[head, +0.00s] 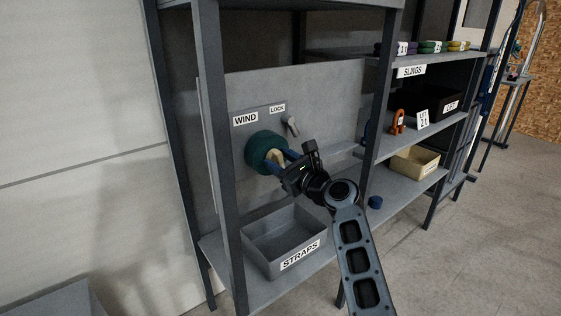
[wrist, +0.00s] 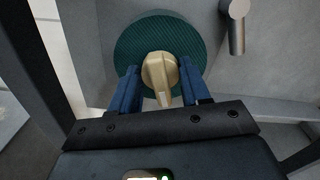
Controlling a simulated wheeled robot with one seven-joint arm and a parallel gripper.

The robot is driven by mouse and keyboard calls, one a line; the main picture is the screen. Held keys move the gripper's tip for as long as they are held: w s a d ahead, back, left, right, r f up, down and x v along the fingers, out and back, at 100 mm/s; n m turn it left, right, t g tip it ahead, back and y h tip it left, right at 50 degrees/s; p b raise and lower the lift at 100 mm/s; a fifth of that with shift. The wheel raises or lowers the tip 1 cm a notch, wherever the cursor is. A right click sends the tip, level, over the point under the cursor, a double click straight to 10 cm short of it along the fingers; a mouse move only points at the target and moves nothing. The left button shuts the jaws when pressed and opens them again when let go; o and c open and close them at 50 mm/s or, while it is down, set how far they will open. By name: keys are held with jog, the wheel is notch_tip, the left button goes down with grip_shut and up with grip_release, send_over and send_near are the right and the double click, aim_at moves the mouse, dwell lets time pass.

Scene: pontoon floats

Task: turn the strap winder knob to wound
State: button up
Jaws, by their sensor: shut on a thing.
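The strap winder is a dark green round drum (head: 262,147) on the grey panel, under a WIND label (head: 245,119). It also shows in the wrist view (wrist: 130,45). A tan knob (wrist: 159,70) with a pointed end stands at its centre, the point toward the bottom of the wrist view. The knob (head: 275,157) is partly hidden by my fingers in the head view. My gripper (wrist: 160,88) has its blue fingers on either side of the knob, shut on it. The drum's lower edge is hidden behind the fingers.
A small grey lever (head: 292,125) sits right of the drum, below the LOCK label (head: 277,108). A grey STRAPS bin (head: 262,255) stands on the shelf below. A dark upright post (head: 217,150) is close on the left. Shelves with slings and bins are at right.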

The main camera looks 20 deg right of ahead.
jog(key=shift+f+m, duration=0.1)
jog(key=shift+m, duration=0.8)
jog(key=o, duration=1)
jog(key=shift+o, duration=0.2)
jog(key=v, duration=0.7)
jog(key=shift+s+b, duration=0.35)
jog(key=shift+d, duration=0.15)
